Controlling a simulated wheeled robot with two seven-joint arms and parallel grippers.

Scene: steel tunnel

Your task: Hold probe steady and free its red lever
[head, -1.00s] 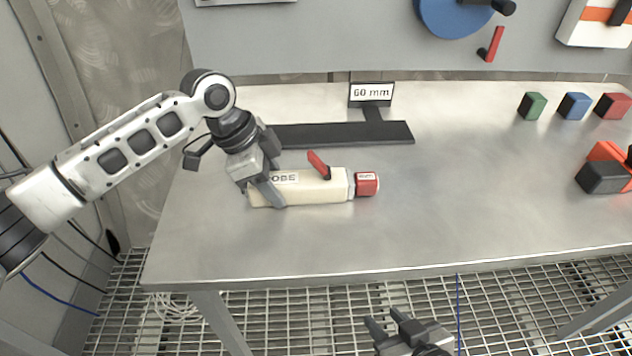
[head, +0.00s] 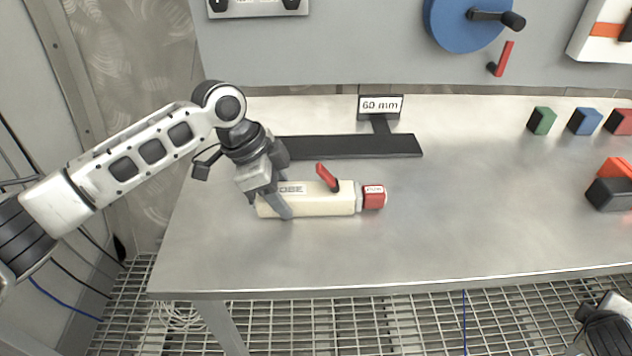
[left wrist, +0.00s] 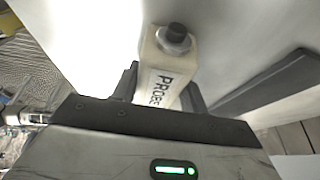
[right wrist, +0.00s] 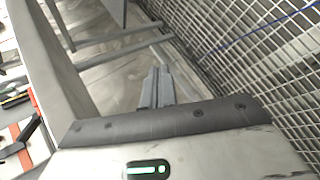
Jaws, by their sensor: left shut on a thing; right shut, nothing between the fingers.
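The probe (head: 318,205) is a cream block lying on the steel table, with a red end cap (head: 373,197) at its right end. Its red lever (head: 327,177) stands up tilted on top, leaning to the left. My left gripper (head: 284,209) is shut across the probe's left part, and partly hides the PROBE label. In the left wrist view the probe (left wrist: 160,60) sits between the fingers, with a dark round knob (left wrist: 174,38) on its end. My right gripper (right wrist: 155,88) is shut and empty, off the table's front edge above the grating; its fingers are out of the head view.
A black bar (head: 350,146) with a 60 mm sign (head: 381,106) lies behind the probe. Green (head: 541,120) and blue (head: 585,121) blocks stand at the back right, with a red one beside them. A black and orange object (head: 612,190) sits at the right. The table's middle is clear.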

